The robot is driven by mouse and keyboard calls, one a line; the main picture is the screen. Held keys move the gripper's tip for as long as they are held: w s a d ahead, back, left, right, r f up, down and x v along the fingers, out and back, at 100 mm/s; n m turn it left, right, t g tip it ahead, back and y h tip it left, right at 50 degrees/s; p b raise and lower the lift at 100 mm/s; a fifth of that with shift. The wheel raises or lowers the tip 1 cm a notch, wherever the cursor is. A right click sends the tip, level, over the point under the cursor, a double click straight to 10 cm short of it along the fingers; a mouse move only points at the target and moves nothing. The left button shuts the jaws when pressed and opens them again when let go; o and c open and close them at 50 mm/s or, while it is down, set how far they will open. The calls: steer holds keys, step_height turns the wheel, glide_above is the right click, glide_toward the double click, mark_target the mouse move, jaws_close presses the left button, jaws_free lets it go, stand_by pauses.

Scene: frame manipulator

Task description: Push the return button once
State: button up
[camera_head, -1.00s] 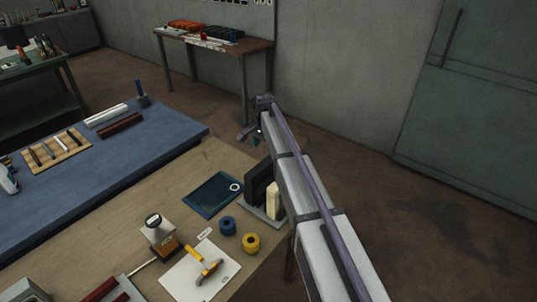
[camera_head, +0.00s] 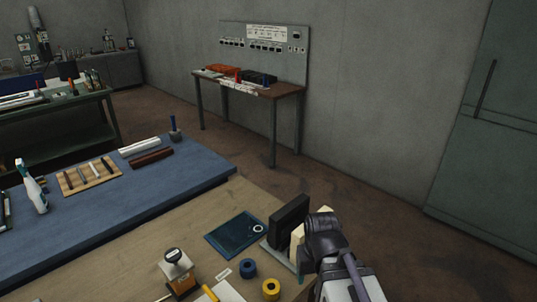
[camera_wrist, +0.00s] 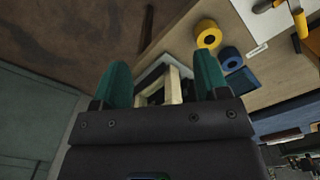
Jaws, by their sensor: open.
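I cannot pick out a button labelled return in any view. A panel with rows of small dark controls (camera_head: 262,45) is on the far wall above a small bench, too small to read. My gripper (camera_wrist: 163,82) is open, with its two teal fingers apart and nothing clamped between them. In the wrist view a cream block-like part (camera_wrist: 172,86) shows beyond and between the fingers. In the head view, my wrist covers part of this cream part, which stands beside an upright dark screen-like device (camera_head: 289,221) on the wooden table.
A blue mat table (camera_head: 110,205) lies left. Open floor (camera_head: 330,180) lies beyond the table.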

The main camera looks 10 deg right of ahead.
steer(key=shift+r, duration=0.1)
jaws_close()
stand_by(0.4)
stand_by(1.1)
